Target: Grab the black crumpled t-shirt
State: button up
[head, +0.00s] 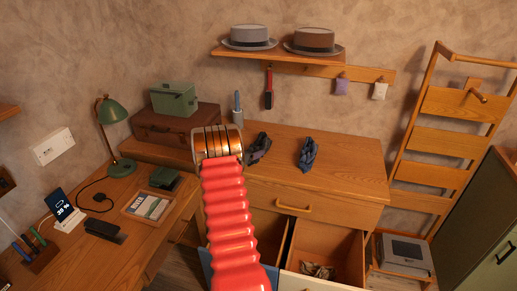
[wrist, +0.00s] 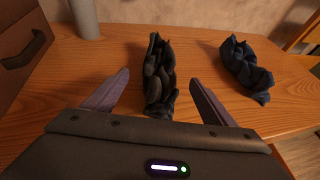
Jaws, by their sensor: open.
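The black crumpled t-shirt (wrist: 158,75) lies on the wooden dresser top, straight ahead in the wrist view. In the head view the black t-shirt (head: 260,148) shows just right of my arm's end. My gripper (wrist: 158,95) is open and empty, with one finger on each side of the shirt's near part. I cannot tell whether the fingers touch the dresser top. In the head view my red arm hides the gripper's fingers.
A dark blue crumpled cloth (wrist: 246,68) lies to the right on the dresser top (head: 350,165), also seen in the head view (head: 307,154). A grey cylinder (wrist: 84,18) and a brown suitcase (wrist: 22,45) stand at left. Open drawers (head: 325,250) jut out below.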

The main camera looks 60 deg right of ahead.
aim_at(256, 148)
jog(key=shift+s+d+f, duration=0.1)
jog(key=shift+d+f, duration=0.2)
jog(key=shift+d, duration=0.35)
jog(key=shift+f+x, duration=0.1)
jog(key=shift+x, duration=1.2)
jog(key=shift+f+x, duration=0.15)
jog(key=shift+x, duration=1.15)
jog(key=shift+a, duration=0.1)
jog(key=shift+c, duration=0.7)
jog(key=c, duration=1.1)
